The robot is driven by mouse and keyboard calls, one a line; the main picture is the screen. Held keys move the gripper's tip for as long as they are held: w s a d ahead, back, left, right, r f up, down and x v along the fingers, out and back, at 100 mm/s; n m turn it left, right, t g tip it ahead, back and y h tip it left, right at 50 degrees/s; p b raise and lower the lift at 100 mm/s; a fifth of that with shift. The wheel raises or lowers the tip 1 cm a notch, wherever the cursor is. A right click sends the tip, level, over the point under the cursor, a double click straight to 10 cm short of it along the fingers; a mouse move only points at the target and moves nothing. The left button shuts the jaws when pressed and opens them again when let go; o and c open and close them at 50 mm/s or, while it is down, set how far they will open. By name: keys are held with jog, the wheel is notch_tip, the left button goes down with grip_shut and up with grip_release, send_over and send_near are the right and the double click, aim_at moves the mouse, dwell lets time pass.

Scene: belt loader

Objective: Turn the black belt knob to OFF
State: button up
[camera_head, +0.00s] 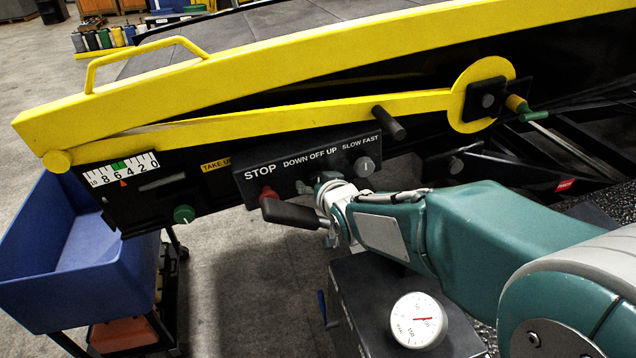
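The dark control panel (222,178) hangs under the yellow rail, with the labels STOP, DOWN OFF UP and SLOW FAST. Below DOWN OFF UP my gripper (318,187) is right at the panel face and covers the place beneath that label. The black belt knob is not clearly visible; my gripper hides that spot, and its setting cannot be read. I cannot tell whether the fingers touch or hold it. A dark elongated piece (290,214) sticks out to the left beside my gripper. A grey round knob (364,167) with a white mark sits under SLOW FAST.
A red stop button (268,194) is just left of my gripper. A black peg (389,123) juts out above right. A green knob (184,214) and blue bin (75,245) are left. A white dial gauge (419,320) sits below on a dark box.

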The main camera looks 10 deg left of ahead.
jog(key=shift+w+a+f, duration=0.1)
jog(key=shift+w, duration=0.1)
jog(key=shift+c, duration=0.3)
jog(key=c, duration=1.1)
jog(key=shift+n+h, duration=0.3)
jog(key=shift+n, duration=0.2)
jog(key=o, duration=1.2)
jog(key=shift+c, duration=0.2)
jog(key=shift+s, duration=0.1)
jog(key=v, duration=1.1)
jog(key=shift+s, duration=0.4)
